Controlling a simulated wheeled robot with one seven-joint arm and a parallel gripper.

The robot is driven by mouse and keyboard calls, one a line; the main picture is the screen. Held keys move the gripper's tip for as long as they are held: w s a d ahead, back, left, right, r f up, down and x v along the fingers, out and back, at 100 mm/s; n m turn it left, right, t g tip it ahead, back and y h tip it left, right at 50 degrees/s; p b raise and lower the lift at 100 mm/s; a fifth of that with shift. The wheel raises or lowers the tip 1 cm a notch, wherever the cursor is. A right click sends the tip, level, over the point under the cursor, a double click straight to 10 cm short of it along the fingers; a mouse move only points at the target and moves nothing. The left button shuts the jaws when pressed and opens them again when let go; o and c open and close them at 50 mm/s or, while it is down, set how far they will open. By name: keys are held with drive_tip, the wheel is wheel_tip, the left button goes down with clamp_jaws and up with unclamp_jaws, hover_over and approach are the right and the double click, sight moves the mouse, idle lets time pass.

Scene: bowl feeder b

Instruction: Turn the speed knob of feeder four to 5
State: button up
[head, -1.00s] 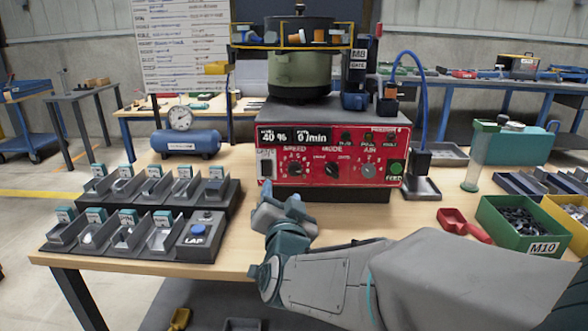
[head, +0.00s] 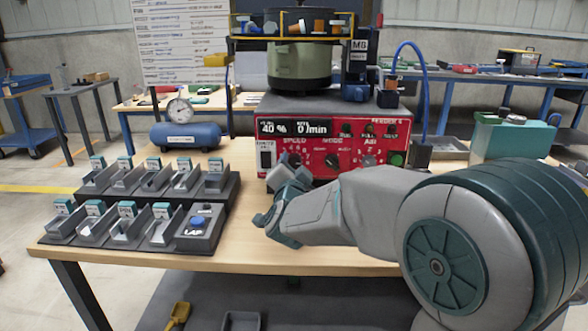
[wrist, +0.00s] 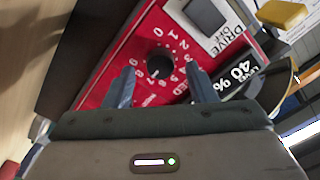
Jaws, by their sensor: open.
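The red feeder control box (head: 345,170) stands on the table and is labelled FEEDER 4. Its display (head: 290,128) reads 40 % and 0 /min. In the wrist view the black speed knob (wrist: 160,63) sits in a ring of white numbers on the red panel. Where its pointer stands is too small to tell for sure. My gripper (wrist: 160,70) is open, with one finger on each side of the knob in that view; contact is not visible. In the head view my gripper (head: 284,178) is in front of the panel's lower left and partly hides the SPEED area.
A DRIVE switch (wrist: 205,15) is close to the knob. Mode and air knobs are to its right in the head view. A green bowl (head: 299,66) stands on top of the box. Trays (head: 133,215) with a LAP button and a blue tank (head: 186,136) are at left.

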drive_tip(key=shift+w, duration=0.8)
drive_tip(key=c, duration=1)
